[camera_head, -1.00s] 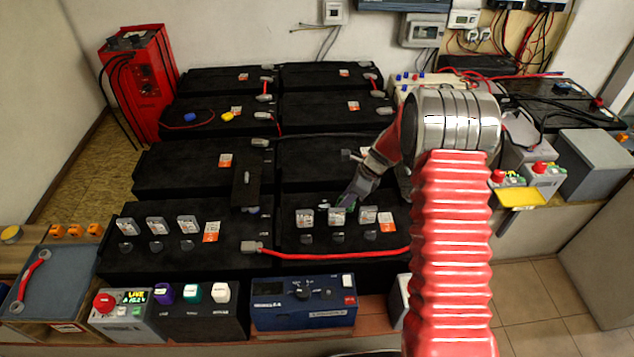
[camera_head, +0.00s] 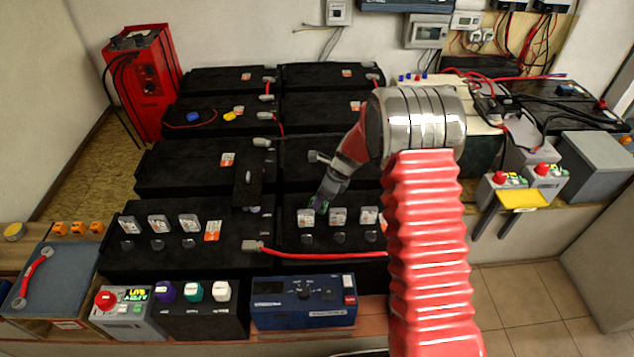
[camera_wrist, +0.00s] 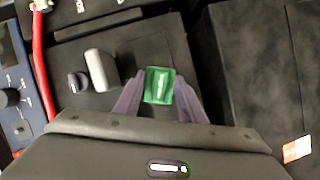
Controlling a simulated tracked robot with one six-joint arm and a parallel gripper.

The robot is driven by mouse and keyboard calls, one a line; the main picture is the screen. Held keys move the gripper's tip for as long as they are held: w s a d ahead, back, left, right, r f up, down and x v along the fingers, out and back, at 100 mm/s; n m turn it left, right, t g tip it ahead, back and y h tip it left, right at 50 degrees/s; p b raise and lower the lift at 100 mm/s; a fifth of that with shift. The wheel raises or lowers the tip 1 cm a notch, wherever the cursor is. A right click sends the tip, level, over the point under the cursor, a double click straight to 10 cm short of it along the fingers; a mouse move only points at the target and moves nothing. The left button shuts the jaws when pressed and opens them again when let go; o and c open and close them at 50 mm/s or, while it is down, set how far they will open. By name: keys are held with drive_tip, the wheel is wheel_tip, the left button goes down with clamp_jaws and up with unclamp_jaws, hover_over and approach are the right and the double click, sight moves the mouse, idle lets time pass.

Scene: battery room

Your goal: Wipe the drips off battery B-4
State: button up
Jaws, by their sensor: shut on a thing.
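My gripper (camera_head: 323,203) reaches down over the front right black battery (camera_head: 292,237) in the head view. In the wrist view its purple-grey fingers (camera_wrist: 158,100) are shut on a small green thing (camera_wrist: 159,85), probably a cloth or sponge, with a pale mark on it. The green thing is at or just above the battery top, behind the row of pale caps (camera_head: 338,216). One pale upright cap (camera_wrist: 96,69) and a dark knob stand left of it in the wrist view. No drips can be made out now, and I cannot read which battery is B-4.
A red cable (camera_head: 315,255) runs along the battery's front. A blue device (camera_head: 303,302) stands in front. More black batteries (camera_head: 203,166) lie left and behind, with cables and terminals between them. A red charger (camera_head: 146,85) stands at the back left.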

drive_tip(key=shift+r, duration=4.15)
